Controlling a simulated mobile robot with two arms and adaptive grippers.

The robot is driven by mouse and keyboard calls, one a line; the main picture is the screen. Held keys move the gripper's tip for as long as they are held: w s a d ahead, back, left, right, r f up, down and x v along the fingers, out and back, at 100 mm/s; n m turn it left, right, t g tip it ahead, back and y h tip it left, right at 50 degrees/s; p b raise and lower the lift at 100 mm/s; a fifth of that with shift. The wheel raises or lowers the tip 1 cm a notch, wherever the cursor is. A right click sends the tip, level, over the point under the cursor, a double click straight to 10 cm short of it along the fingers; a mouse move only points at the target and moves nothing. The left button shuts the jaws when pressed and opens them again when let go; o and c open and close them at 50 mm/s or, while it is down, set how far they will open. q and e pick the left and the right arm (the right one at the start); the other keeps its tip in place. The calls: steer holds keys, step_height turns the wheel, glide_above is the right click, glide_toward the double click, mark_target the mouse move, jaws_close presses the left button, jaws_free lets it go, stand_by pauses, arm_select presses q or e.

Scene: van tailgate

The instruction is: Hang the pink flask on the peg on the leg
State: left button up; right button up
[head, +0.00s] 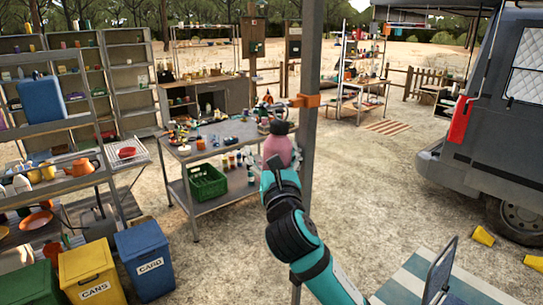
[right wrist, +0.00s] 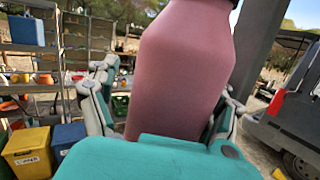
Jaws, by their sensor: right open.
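The pink flask (head: 277,150) is upright, with a dark cap, in the middle of the head view. It fills the middle of the right wrist view (right wrist: 180,75), its top cut off. My right gripper (head: 280,172) is open, with its fingers on either side of the flask's lower body. The grey leg (head: 309,60) stands just right of the flask and carries an orange bracket (head: 307,101) with a short peg pointing left. The flask's cap is just below and left of the bracket. I cannot tell whether its loop is on the peg. My left gripper is not in view.
A metal table (head: 220,140) with a green crate (head: 206,182) stands behind. Shelves, a yellow bin (head: 88,272) and a blue bin (head: 145,258) are at left. A grey van (head: 500,130) is at right. The ground between is mostly clear.

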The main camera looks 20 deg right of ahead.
steer(key=v, duration=1.2)
steer(key=w+f+m+g+y+b, duration=0.1)
steer(key=w+f+m+g+b, duration=0.2)
steer(key=f, duration=1.1)
steer(key=w+f+m+g+b, duration=0.15)
steer(key=w+f, duration=0.35)
steer(key=f, duration=0.8)
steer(key=s+d+f+m+g+b, duration=0.1)
steer(key=s+f+m+g, duration=0.15)
steer(key=f, duration=0.85)
steer(key=s+d+f+m+g+y+b, duration=0.1)
steer(key=s+f+m, duration=0.15)
steer(key=f, duration=0.75)
steer(key=s+d+f+m+g+b, duration=0.15)
steer(key=f+m, duration=0.25)
steer(key=f, duration=0.7)
steer(key=s+d+f+m+g+y+b, duration=0.1)
steer(key=s+f+m+g+b, duration=0.2)
steer(key=s+f, duration=0.8)
steer(key=s+d+f+m+g+b, duration=0.1)
steer(key=s+f+m+g, duration=0.2)
steer(key=s+f+m, duration=0.8)
steer(key=s+f+m+g+b, duration=0.1)
steer(key=s+f, duration=0.6)
steer(key=s, duration=0.4)
steer(key=s+f+m+g+b, duration=0.1)
steer(key=s+f+m+g, duration=0.1)
steer(key=s+f, duration=0.5)
steer(key=s+d, duration=0.1)
steer(key=s, duration=0.4)
